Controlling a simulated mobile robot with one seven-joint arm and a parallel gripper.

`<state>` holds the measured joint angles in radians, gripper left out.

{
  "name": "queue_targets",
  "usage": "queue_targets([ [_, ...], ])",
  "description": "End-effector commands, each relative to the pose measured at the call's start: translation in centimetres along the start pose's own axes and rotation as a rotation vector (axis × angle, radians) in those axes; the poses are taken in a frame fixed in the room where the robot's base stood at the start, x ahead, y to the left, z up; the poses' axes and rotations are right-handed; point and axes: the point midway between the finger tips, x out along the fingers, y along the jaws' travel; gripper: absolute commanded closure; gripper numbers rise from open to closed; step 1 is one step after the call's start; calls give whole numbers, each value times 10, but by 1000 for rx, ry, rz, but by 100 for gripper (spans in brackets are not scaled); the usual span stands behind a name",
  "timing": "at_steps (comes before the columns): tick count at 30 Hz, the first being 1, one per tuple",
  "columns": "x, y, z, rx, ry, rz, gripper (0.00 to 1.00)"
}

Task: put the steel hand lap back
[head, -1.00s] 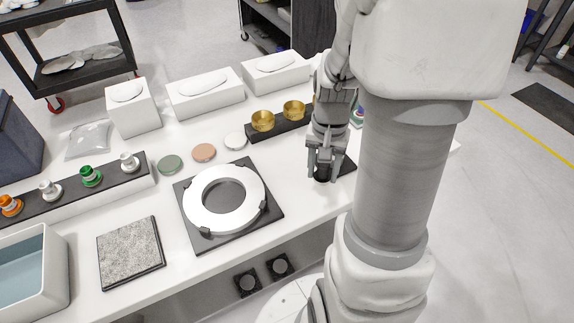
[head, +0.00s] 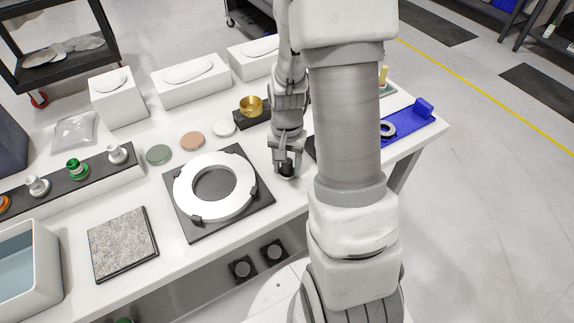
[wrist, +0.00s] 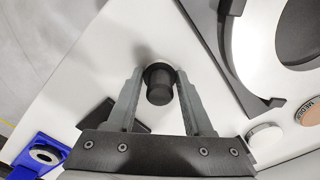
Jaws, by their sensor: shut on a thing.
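My gripper (head: 286,163) points down over the white table, right of the ring fixture. It is shut on the black knob of a small tool, which I take to be the steel hand lap (wrist: 160,88). In the wrist view the black knob stands between the two fingers, with a pale rim showing beneath it. In the head view the fingers hide most of it. I cannot tell whether its base touches the table. A flat dark pad (wrist: 97,117) lies just beside the gripper; my arm partly hides it in the head view.
A white ring (head: 215,163) sits on a dark square plate left of the gripper. Behind are coloured discs (head: 192,141) and a brass cup (head: 251,105) on a dark rack. A blue holder (head: 408,120) stands right; a granite slab (head: 122,243) lies left.

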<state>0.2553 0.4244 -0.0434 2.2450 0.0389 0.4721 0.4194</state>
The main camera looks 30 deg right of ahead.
Motion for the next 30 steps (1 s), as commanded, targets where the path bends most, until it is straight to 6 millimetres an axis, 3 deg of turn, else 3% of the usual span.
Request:
queue_targets([
  [4,5,0,0,0,0,0,100],
  [5,4,0,0,0,0,0,45],
  [9,3,0,0,0,0,0,20],
  [22,-5,0,0,-1,2,-1,19],
  [30,-58,-1,-1,-2,5,-2,19],
])
